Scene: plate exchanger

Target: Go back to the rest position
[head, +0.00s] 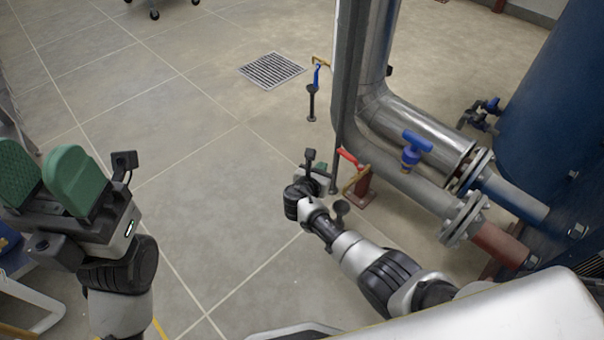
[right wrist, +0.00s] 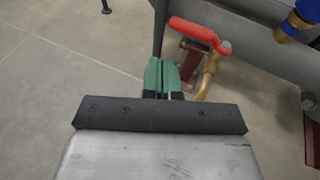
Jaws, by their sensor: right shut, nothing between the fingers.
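My left gripper (head: 42,168) is at the left edge of the head view. Its two green fingers stand apart with nothing seen between them. My right gripper (head: 324,174) reaches out low beside the pipes and is partly hidden by its own wrist. In the right wrist view its green fingers (right wrist: 163,74) are together and empty. A red valve handle (right wrist: 198,32) lies just beyond and to the right of the fingertips. The red handle (head: 349,158) also shows in the head view, close to the right gripper. I cannot tell whether they touch.
Large grey pipes (head: 410,130) and a blue tank (head: 555,120) fill the right side. A blue valve handle (head: 417,141) sits on the lower pipe. A thin post with a blue handle (head: 316,76) stands behind. A floor drain (head: 271,70) lies in open tiled floor.

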